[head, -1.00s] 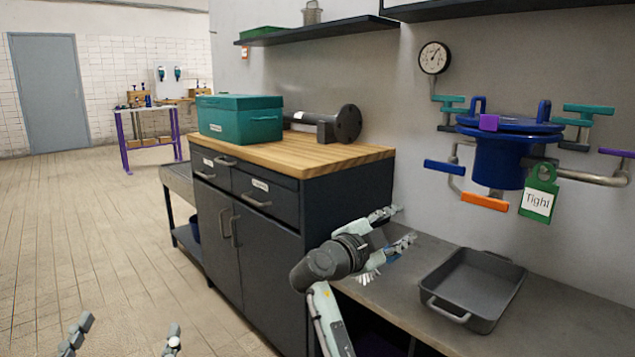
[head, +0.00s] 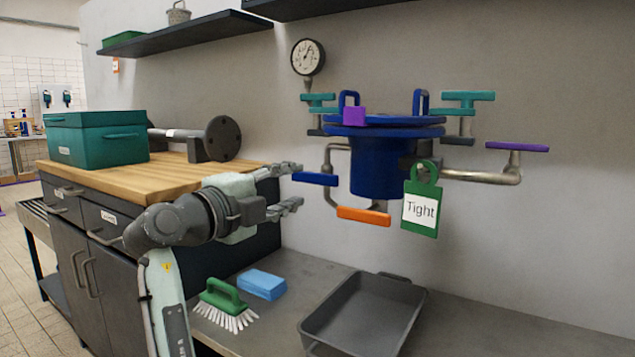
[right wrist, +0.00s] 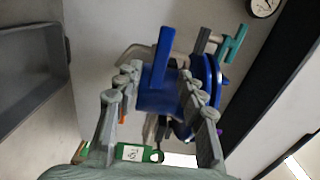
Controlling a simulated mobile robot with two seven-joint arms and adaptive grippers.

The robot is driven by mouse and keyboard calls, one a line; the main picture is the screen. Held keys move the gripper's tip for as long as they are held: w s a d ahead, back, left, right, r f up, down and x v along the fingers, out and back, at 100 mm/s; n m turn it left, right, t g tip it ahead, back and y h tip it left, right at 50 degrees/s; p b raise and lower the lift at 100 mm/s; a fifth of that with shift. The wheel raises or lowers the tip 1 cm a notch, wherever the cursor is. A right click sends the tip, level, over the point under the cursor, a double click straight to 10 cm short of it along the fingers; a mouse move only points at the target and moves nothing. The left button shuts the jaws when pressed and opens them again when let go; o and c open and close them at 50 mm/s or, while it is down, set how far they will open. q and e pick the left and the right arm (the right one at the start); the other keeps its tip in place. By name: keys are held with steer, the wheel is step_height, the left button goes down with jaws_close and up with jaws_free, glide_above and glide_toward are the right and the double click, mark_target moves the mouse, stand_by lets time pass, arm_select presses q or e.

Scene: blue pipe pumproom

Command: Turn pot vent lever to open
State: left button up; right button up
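The blue pot (head: 380,165) is mounted at the wall, with its lid closed. Around it are a blue lever (head: 316,179), an orange lever (head: 363,216), a purple lever (head: 517,146) and teal T-handles (head: 468,96). A green tag reading "Tight" (head: 420,208) hangs at its front. I cannot tell which lever is the vent. My right gripper (head: 291,187) is open and empty, just left of the blue lever. In the right wrist view, the blue lever (right wrist: 161,60) shows between the spread fingers (right wrist: 160,78); contact is not visible. My left gripper is out of view.
A grey tray (head: 365,310), a blue sponge (head: 262,284) and a green brush (head: 225,300) are on the counter below. A wooden-topped cabinet (head: 185,182) stands left with a teal box (head: 97,138). A gauge (head: 308,57) hangs above.

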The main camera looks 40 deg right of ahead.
mark_target(313, 179)
steer(key=x, duration=0.7)
steer(key=shift+d+p, duration=0.3)
jaws_close()
